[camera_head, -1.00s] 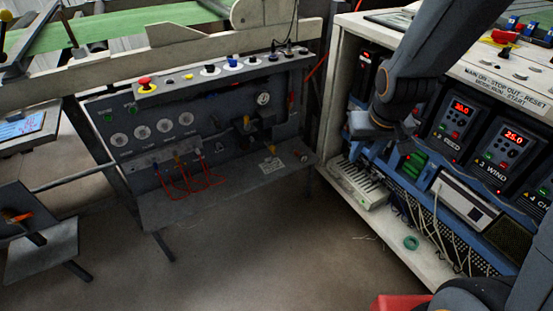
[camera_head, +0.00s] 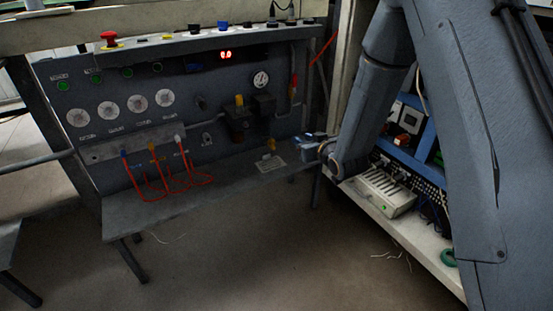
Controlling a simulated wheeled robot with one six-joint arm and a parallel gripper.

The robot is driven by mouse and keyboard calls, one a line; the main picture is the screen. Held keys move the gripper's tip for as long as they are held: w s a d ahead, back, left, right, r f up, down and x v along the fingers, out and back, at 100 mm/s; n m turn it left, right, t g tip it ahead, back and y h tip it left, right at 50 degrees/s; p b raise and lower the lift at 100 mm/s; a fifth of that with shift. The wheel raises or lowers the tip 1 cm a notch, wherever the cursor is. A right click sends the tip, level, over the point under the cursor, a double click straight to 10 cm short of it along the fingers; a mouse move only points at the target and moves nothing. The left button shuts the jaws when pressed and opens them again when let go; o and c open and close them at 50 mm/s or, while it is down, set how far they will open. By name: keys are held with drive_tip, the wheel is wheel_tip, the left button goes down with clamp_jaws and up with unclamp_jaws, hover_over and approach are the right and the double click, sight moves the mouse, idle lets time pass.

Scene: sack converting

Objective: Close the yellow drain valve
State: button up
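A small yellow handle (camera_head: 271,144) stands low on the grey panel's shelf, just above a pale label plate (camera_head: 270,163); it looks like the drain valve. Another yellow part (camera_head: 239,101) sits higher, on top of a dark fitting. My gripper (camera_head: 306,140) is at the shelf's right end, to the right of the low yellow handle and apart from it in the picture. It is small and seen partly from behind my arm, so its fingers are not clear. Whether the handle is open or closed is too small to tell.
A red handle (camera_head: 293,87) is on the pipe above. Red hoses (camera_head: 168,180) loop over the shelf (camera_head: 215,190) at left. Gauges (camera_head: 136,105) line the panel. An open white cabinet (camera_head: 405,245) stands right, behind my arm.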

sight(274, 145)
drive_tip(key=w+a+f+y+b, duration=0.1)
drive_tip(key=a+f+b, duration=0.1)
drive_tip(key=f, duration=0.1)
drive_tip(key=w+a+f+n+t+y+b, duration=0.1)
drive_tip(key=f+b, duration=0.2)
drive_tip(key=w+a+f+t+y+b, duration=0.1)
drive_tip(key=a+f+y+b, duration=0.1)
drive_tip(key=f, duration=0.1)
drive_tip(key=shift+a+f, duration=0.15)
drive_tip(key=shift+a, duration=0.15)
drive_tip(key=shift+b+x, duration=2.15)
drive_tip(key=shift+x, duration=1.75)
drive_tip(key=c, duration=0.7)
